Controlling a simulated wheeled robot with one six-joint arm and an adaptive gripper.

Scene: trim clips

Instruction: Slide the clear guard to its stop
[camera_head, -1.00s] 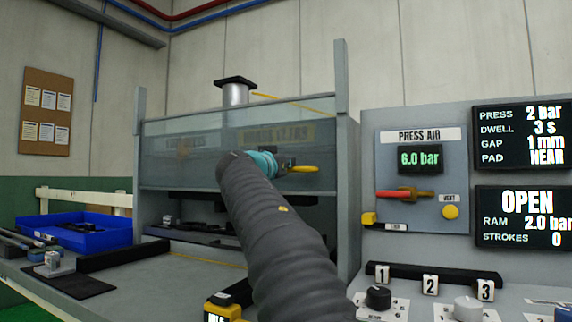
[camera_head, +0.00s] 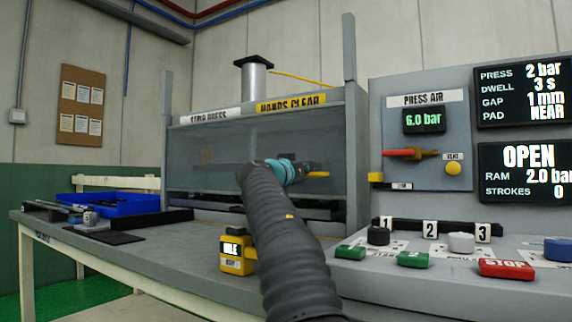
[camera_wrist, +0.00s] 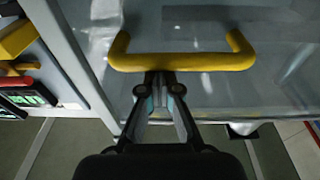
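The clear guard (camera_head: 225,150) is a see-through panel across the front of the grey press frame. Its top edge lies just below the sign strip, and its lower edge is near the bench, partly hidden by my arm. Its yellow handle (camera_head: 318,175) also spans the upper part of the wrist view (camera_wrist: 185,63). My gripper (camera_head: 296,170) is at the handle. In the wrist view my gripper's fingers (camera_wrist: 161,84) come together at the bar's edge and seem to touch it, not wrap it. I cannot tell whether the guard is on its stop.
The control panel (camera_head: 420,120) stands close on the right, with a red-handled valve (camera_head: 405,153). Green buttons and a red stop button (camera_head: 506,268) are on the bench front. A yellow box (camera_head: 236,254) stands before the press. A blue tray (camera_head: 115,204) is at left.

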